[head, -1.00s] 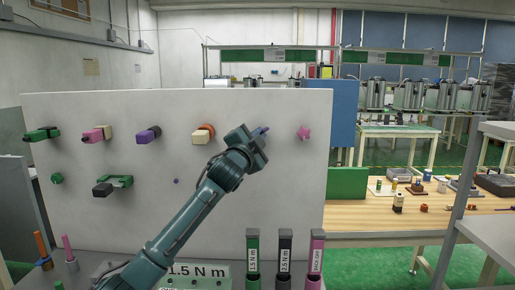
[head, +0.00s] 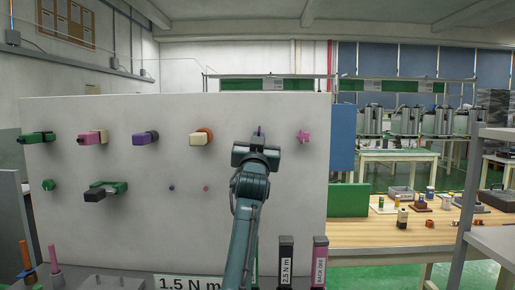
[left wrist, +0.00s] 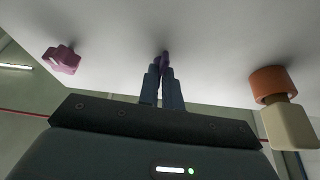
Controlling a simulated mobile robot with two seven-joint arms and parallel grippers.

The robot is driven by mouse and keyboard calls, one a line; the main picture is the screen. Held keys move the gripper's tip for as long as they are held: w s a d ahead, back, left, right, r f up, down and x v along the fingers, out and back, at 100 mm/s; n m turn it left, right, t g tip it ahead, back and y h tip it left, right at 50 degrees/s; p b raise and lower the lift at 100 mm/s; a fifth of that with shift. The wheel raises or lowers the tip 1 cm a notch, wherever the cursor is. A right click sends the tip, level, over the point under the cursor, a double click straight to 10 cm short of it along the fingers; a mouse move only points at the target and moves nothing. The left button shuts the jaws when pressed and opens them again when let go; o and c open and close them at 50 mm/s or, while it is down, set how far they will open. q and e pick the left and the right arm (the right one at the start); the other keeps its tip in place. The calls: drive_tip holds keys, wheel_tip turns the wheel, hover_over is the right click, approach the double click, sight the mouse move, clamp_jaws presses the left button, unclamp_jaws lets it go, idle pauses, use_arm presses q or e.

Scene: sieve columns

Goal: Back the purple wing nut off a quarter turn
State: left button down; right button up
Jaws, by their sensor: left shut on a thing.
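The purple wing nut (head: 259,130) is on the pale upright panel (head: 230,230), in the upper row, between the orange-and-cream fitting and the pink star knob. My left gripper (head: 257,143) is in front of it and hides most of it in the head view. In the left wrist view the wing nut (left wrist: 163,58) sits between the tips of the two fingers (left wrist: 162,74), close to the panel face. The left gripper is shut on it. My right gripper is in neither view.
The orange-and-cream fitting (head: 202,137) and the pink star knob (head: 303,136) flank the gripper. Other fittings, including a purple one (head: 145,138), are farther left. Black "2.5 N m" (head: 286,262) and pink "BACK OFF" (head: 320,262) holders stand below. A wooden bench (head: 400,240) is at right.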

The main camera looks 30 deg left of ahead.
use_arm(q)
drive_tip(key=shift+f+n+g+y+b, duration=0.1)
drive_tip(key=shift+n+g+y+b, duration=0.35)
drive_tip(key=shift+n, duration=0.55)
drive_tip(key=c, duration=1.6)
unclamp_jaws()
drive_tip(key=b+v, duration=0.1)
drive_tip(key=v, duration=1.2)
drive_tip(key=shift+f, duration=0.2)
